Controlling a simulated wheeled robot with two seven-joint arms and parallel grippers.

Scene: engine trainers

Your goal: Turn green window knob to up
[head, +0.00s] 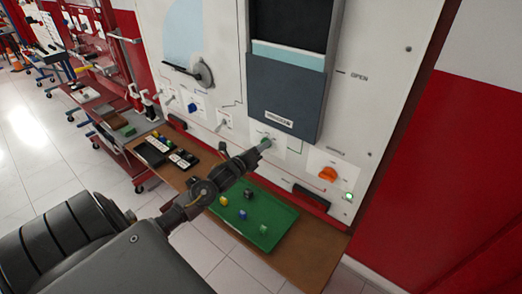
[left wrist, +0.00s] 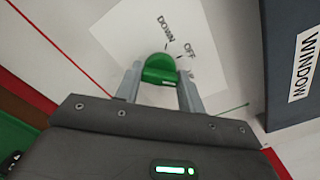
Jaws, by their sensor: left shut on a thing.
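The green window knob (left wrist: 160,66) sits on a white label card on the panel. In the head view my left gripper (head: 262,147) reaches the panel below the grey window unit (head: 283,95) and mostly covers the knob. My right gripper is not in view.
An orange knob (head: 328,174) and a lit green lamp (head: 347,196) are to the right. A blue knob (head: 192,107) and a black lever (head: 184,70) are to the left. Below, a green tray (head: 283,222) with several small blocks lies on a brown shelf (head: 312,255).

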